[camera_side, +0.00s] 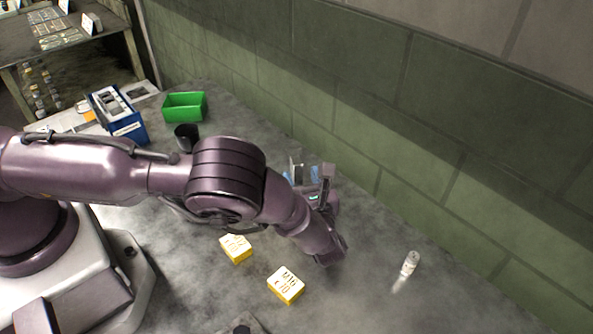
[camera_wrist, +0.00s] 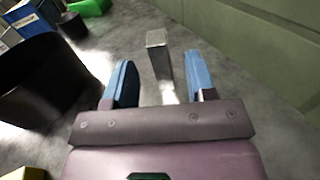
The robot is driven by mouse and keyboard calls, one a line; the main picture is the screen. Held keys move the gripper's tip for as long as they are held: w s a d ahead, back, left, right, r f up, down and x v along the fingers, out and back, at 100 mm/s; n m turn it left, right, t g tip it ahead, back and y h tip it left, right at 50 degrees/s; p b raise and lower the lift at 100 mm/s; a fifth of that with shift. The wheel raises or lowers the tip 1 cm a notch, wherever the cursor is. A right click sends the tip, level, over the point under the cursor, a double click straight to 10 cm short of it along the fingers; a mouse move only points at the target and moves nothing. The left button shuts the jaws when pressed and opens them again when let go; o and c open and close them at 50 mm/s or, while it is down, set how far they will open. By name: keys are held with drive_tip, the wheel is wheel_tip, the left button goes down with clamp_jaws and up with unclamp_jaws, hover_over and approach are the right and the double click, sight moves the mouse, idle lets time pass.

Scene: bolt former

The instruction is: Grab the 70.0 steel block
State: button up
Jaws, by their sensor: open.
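A grey steel block (camera_wrist: 161,60) stands upright on the table in the wrist view, ahead of my gripper. No size marking is readable on it. My gripper (camera_wrist: 159,62) is open, with its two blue fingers apart. The block shows in the gap between the fingers, and its lower part reaches down between them in the picture. I cannot tell whether it is between the fingers in depth. In the side view my gripper (camera_side: 302,172) is past my wrist, near the green wall. The block is hard to make out there.
Two yellow boxes (camera_side: 285,285) (camera_side: 236,248) lie in front of my arm. A white bottle (camera_side: 410,264) stands at right. A green bin (camera_side: 185,106), a blue box (camera_side: 118,115) and a black cup (camera_side: 187,137) are behind. A large black cylinder (camera_wrist: 40,80) is left in the wrist view.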

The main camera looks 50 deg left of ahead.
sight(295, 160)
drive_tip(key=x, duration=0.6)
clamp_jaws()
